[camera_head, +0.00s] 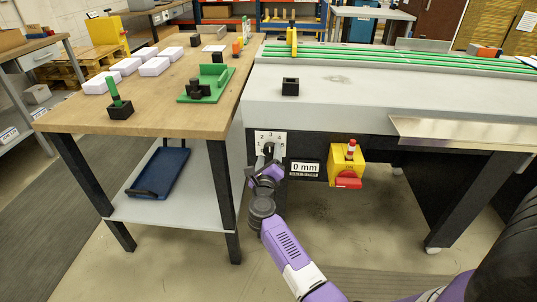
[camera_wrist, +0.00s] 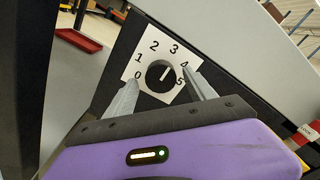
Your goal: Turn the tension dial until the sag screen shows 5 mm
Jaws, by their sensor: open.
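The tension dial (camera_wrist: 160,74) is a dark round knob on a white plate (camera_wrist: 128,72) numbered 0 to 5. Its pale pointer line appears to point up toward the 3, though it is small. My gripper (camera_wrist: 160,78) is open, with one finger on each side of the dial in the wrist view; I cannot tell whether either touches it. In the head view my gripper (camera_head: 267,160) is in front of the plate (camera_head: 270,136) and hides most of the dial. The sag screen (camera_head: 305,168), right of the plate, reads 0 mm.
A yellow box with a red switch (camera_head: 347,166) is mounted right of the screen. The wooden table (camera_head: 150,118) stands close on the left, with white blocks and a green fixture (camera_head: 207,84). A blue tray (camera_head: 160,172) lies on its lower shelf.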

